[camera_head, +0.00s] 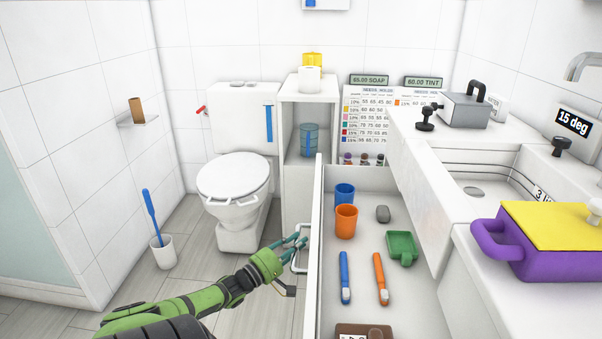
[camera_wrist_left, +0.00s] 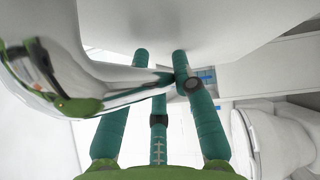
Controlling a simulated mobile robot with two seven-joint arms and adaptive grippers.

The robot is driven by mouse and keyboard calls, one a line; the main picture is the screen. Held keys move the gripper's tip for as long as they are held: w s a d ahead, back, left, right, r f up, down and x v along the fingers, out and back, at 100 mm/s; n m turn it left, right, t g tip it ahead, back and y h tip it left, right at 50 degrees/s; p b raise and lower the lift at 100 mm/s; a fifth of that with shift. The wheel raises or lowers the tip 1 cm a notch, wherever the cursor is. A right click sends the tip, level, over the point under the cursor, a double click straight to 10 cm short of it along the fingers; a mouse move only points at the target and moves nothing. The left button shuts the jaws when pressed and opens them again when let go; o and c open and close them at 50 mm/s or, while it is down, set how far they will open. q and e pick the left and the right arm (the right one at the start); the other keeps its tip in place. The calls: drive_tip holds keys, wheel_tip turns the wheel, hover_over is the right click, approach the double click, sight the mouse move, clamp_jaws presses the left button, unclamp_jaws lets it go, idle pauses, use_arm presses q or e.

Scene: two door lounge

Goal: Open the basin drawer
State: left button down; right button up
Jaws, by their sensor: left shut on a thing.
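The basin drawer (camera_head: 365,275) is pulled out from under the basin counter and stands open. Its inside shows a blue cup (camera_head: 345,194), an orange cup (camera_head: 346,222), a grey stone-like piece, a green scoop-like tray (camera_head: 401,247), a blue toothbrush, an orange toothbrush and a brown item at the near end. My left gripper (camera_head: 298,245) is at the handle (camera_head: 302,250) on the drawer's front face. In the left wrist view its teal fingers (camera_wrist_left: 160,75) are closed around the shiny handle bar (camera_wrist_left: 110,95). My right gripper is not in view.
A white toilet (camera_head: 234,185) and a brush holder (camera_head: 163,250) stand behind and left of my arm. A purple box with a yellow lid (camera_head: 557,230) rests on the counter at right. Grey floor is open left of the drawer.

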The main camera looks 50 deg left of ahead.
use_arm(q)
drive_tip(key=c, duration=1.3)
unclamp_jaws()
drive_tip(key=s, duration=0.4)
drive_tip(key=s+f, duration=0.1)
drive_tip(key=s, duration=0.3)
drive_tip(key=s+d, duration=0.1)
drive_tip(key=s, duration=0.3)
drive_tip(key=shift+f, duration=0.35)
